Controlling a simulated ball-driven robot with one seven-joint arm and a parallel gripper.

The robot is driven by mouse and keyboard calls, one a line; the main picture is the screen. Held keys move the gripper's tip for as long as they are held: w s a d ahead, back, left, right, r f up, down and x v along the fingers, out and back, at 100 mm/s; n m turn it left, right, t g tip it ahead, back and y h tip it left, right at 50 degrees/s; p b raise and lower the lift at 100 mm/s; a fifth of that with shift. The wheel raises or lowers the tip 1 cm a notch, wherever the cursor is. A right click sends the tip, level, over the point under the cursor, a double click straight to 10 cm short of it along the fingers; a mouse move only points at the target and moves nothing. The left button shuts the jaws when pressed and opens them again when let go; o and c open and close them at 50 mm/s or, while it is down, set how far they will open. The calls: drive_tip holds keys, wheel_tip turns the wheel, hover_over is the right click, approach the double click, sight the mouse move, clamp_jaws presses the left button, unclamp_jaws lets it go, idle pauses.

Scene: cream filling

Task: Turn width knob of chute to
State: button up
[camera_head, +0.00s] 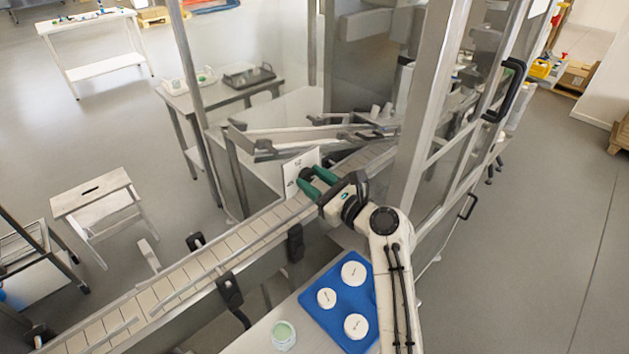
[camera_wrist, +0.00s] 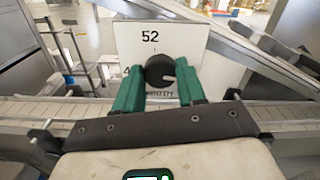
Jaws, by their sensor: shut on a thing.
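The white panel (camera_wrist: 203,45) stands upright with "52" printed above a round black knob (camera_wrist: 159,69). The knob has a light pointer on its face, aimed to the right. Part of the lettering below the knob is hidden by my fingers. My gripper (camera_wrist: 159,76) has its green fingers on either side of the knob and is shut on it. In the head view my gripper (camera_head: 313,180) reaches the panel (camera_head: 300,163) beside the conveyor.
The slatted conveyor (camera_head: 215,258) runs diagonally below the panel. Metal chute rails (camera_head: 290,138) lie behind it. A glass-and-metal frame (camera_head: 425,110) stands close right of my arm. A blue tray (camera_head: 320,305) with white round pieces and a green-rimmed cup (camera_head: 284,335) lie in front.

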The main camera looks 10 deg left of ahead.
drive_tip(key=n+b, duration=0.3)
drive_tip(key=n, duration=0.2)
drive_tip(key=shift+f, duration=0.2)
drive_tip(key=n+b, duration=0.3)
drive_tip(key=n, duration=0.2)
drive_tip(key=shift+s+f, duration=0.1)
drive_tip(key=shift+f, duration=0.05)
drive_tip(key=n+b, duration=0.3)
drive_tip(key=n, duration=0.1)
drive_tip(key=shift+n+b, duration=0.3)
drive_tip(key=shift+b, duration=0.05)
drive_tip(key=n+b, duration=0.4)
drive_tip(key=n, duration=0.1)
drive_tip(key=shift+f+b, duration=0.2)
drive_tip(key=shift+b, duration=0.15)
drive_tip(key=n+b, duration=1.3)
drive_tip(key=n, duration=0.3)
drive_tip(key=shift+f+n, duration=0.15)
drive_tip(key=shift+n, duration=0.15)
drive_tip(key=shift+w+d+n+b, duration=0.1)
drive_tip(key=shift+w+n+b, duration=0.1)
drive_tip(key=shift+n+b, duration=1.5)
drive_tip(key=shift+r+n, duration=0.2)
drive_tip(key=shift+n, duration=0.3)
